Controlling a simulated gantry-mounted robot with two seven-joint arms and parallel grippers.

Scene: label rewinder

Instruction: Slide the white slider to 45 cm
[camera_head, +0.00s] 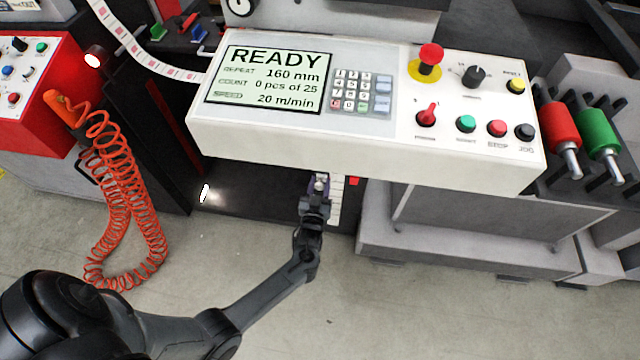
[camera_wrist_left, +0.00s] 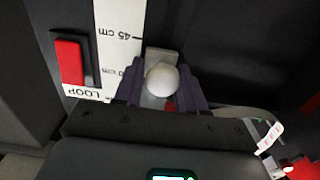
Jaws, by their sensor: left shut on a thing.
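The white slider (camera_wrist_left: 161,79) is a pale round knob in the left wrist view, between the fingers of my left gripper (camera_wrist_left: 160,92). The gripper is shut on it. A white scale strip (camera_wrist_left: 118,18) runs beside it on the left, its text upside down. The 45 cm mark is higher in the picture than the knob; the knob lies nearest a partly hidden mark ending in "0 cm". In the head view my left gripper (camera_head: 319,190) is under the front edge of the control panel, with the scale strip (camera_head: 337,200) just right of it.
The control panel (camera_head: 300,140) overhangs the gripper and reads READY. A red rocker switch (camera_wrist_left: 70,62) sits beside the scale. A coiled orange hose (camera_head: 125,215) hangs at left. Grey machine housing (camera_head: 460,240) stands at right. The floor (camera_head: 420,320) in front is clear.

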